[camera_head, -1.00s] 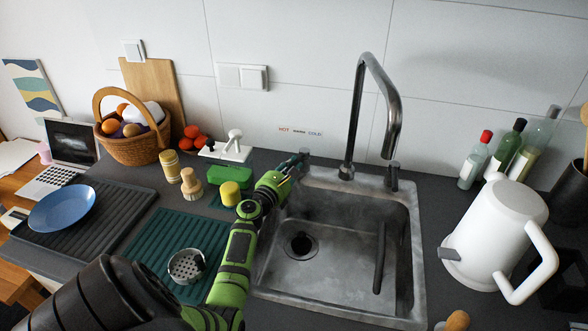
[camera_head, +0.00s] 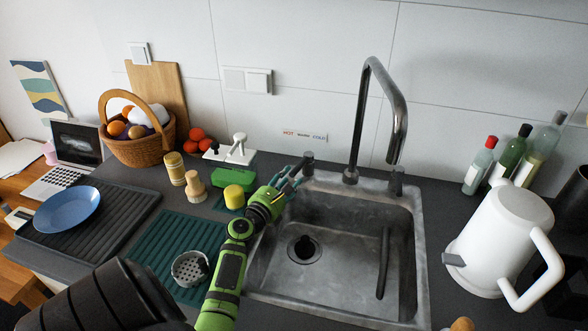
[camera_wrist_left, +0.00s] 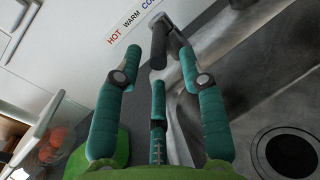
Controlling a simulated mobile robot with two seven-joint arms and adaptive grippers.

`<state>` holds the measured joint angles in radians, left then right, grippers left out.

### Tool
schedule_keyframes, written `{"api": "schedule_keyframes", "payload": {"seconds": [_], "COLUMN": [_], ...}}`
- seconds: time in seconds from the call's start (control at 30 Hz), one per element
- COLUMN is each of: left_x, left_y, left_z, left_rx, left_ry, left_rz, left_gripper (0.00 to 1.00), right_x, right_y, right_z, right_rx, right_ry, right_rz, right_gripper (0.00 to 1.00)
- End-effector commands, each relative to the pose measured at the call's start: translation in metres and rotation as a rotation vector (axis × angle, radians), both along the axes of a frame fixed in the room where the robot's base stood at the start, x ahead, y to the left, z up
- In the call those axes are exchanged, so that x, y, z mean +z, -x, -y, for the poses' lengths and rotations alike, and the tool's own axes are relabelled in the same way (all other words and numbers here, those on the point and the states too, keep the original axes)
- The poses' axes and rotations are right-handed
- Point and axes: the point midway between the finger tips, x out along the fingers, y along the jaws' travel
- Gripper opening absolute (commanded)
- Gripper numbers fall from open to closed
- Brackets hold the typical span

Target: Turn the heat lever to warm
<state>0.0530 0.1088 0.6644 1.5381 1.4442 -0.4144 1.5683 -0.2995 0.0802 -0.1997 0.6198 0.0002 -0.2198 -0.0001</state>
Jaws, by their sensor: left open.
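The heat lever (camera_head: 307,162) is a short dark metal post at the back left edge of the sink, left of the tall faucet. A HOT WARM COLD label (camera_head: 303,135) is on the wall behind it. In the left wrist view the lever (camera_wrist_left: 159,48) shows at the fingertips, with the label (camera_wrist_left: 132,22) beyond it. My left gripper (camera_head: 291,180), green with teal fingers, is open just in front of the lever. In the wrist view the open fingers (camera_wrist_left: 160,54) lie on either side of the lever's near end; contact is unclear. My right gripper is out of view.
The faucet (camera_head: 372,110) rises right of the lever. The sink basin (camera_head: 340,250) is empty. A yellow-topped jar (camera_head: 234,196) and green sponge (camera_head: 232,177) stand left of my gripper. A white kettle (camera_head: 500,235) stands right of the sink.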

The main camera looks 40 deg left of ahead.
Motion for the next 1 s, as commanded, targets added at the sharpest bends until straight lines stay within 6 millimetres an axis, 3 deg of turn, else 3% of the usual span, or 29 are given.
{"api": "schedule_keyframes", "payload": {"seconds": [0.2, 0.47, 0.6, 0.63, 0.77, 1.0], "left_x": [0.000, 0.000, 0.000, -0.001, -0.006, -0.021], "left_y": [0.022, 0.024, 0.023, 0.023, 0.019, 0.013], "left_z": [0.006, 0.007, 0.008, 0.010, 0.021, 0.049], "left_rx": [0.000, 0.000, -0.004, -0.007, -0.034, -0.126], "left_ry": [0.001, 0.001, -0.025, -0.051, -0.281, -1.022], "left_rz": [-0.001, 0.001, -0.011, -0.022, -0.120, -0.394], "left_gripper": [0.41, 0.41, 0.00, 0.00, 0.00, 0.00], "right_x": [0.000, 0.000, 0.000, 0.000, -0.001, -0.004], "right_y": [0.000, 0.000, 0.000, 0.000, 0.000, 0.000], "right_z": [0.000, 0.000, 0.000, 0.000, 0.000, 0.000], "right_rx": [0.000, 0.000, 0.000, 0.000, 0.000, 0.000], "right_ry": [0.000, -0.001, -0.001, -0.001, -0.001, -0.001], "right_rz": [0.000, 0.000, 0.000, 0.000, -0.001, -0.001], "right_gripper": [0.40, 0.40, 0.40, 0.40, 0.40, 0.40]}}
